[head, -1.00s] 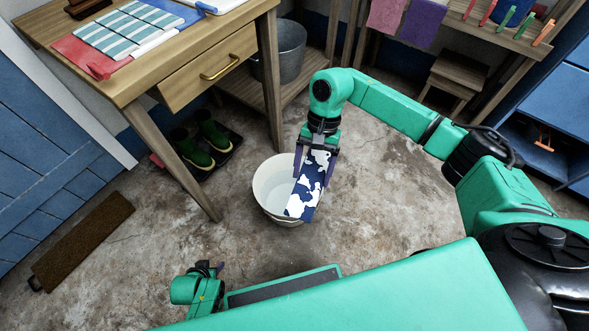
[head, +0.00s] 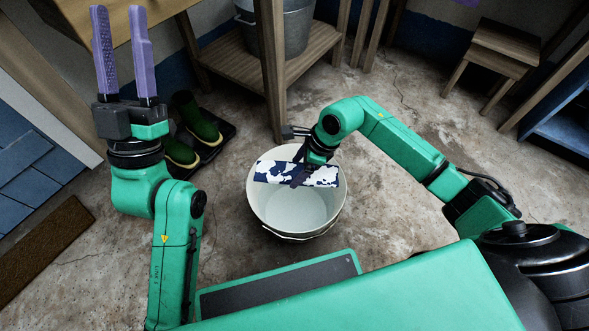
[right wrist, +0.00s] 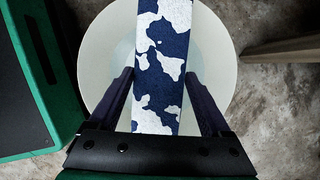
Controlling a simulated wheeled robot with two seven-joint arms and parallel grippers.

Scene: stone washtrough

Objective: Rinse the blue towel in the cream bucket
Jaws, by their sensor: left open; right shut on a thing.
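The cream bucket (head: 299,216) stands on the floor in the middle of the head view, its opening facing up. Its rim also shows in the right wrist view (right wrist: 95,50). My right gripper (head: 305,172) is shut on the blue towel (head: 270,172), which has white patches. The towel lies across the back part of the bucket's opening in the head view. In the right wrist view the towel (right wrist: 162,60) runs between the two fingers, with the bucket behind it. I cannot tell whether it touches water. My left gripper (head: 119,14) is open and empty, raised at upper left, fingers up.
Green boots (head: 200,122) stand on a dark tray left of the bucket. A wooden table leg (head: 270,70) rises just behind the bucket. A metal bucket (head: 282,28) sits on the low shelf. A brown mat (head: 45,250) lies at left; a stool (head: 495,55) stands at back right.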

